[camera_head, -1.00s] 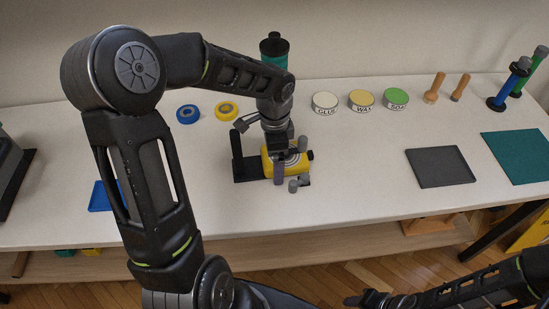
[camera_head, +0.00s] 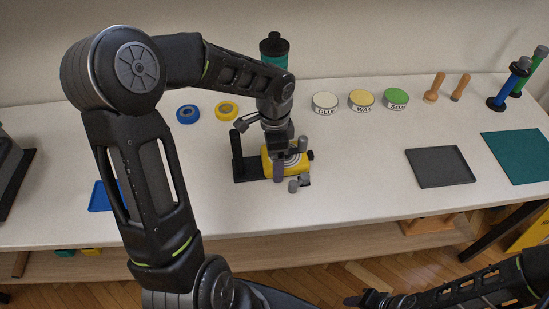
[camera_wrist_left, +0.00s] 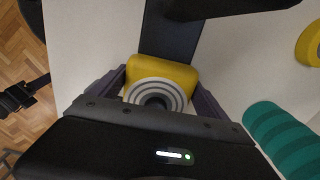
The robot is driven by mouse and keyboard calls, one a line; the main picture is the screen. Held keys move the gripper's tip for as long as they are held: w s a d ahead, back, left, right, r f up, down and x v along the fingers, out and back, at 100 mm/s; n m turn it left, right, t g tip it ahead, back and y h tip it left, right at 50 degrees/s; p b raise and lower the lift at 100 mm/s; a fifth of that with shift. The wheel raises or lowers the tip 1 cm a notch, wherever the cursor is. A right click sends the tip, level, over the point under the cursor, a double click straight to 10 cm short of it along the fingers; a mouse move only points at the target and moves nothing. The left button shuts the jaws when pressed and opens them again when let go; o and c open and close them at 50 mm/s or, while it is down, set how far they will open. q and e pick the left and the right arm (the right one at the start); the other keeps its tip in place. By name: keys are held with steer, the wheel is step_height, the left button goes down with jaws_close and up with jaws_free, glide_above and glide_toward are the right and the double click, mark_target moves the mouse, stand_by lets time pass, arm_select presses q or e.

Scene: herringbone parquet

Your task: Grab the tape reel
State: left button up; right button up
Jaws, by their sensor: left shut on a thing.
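The yellow tape reel (camera_head: 270,164), with grey and white rings on its face, sits at a black stand (camera_head: 238,160) near the middle of the table. It also shows in the left wrist view (camera_wrist_left: 162,70). My left gripper (camera_head: 290,160) reaches down over the reel from above. In the left wrist view, my left gripper's purple-grey fingers (camera_wrist_left: 157,88) are on either side of the reel, shut on it. Part of the reel is hidden by the gripper. My right gripper (camera_head: 368,299) is low in the head view, in front of the table and away from the reel; its jaws are unclear.
A teal-banded cylinder (camera_head: 274,46) stands behind my left gripper. Blue (camera_head: 187,114) and yellow (camera_head: 227,111) rings lie to the left. Labelled tins (camera_head: 361,100) stand to the right. A dark grey tray (camera_head: 441,168) lies farther right, with clear table before it.

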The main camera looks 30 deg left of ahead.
arm_select(q)
steer(key=shift+r, duration=0.1)
step_height(320, 180, up, 10)
stand_by(0.6)
stand_by(0.6)
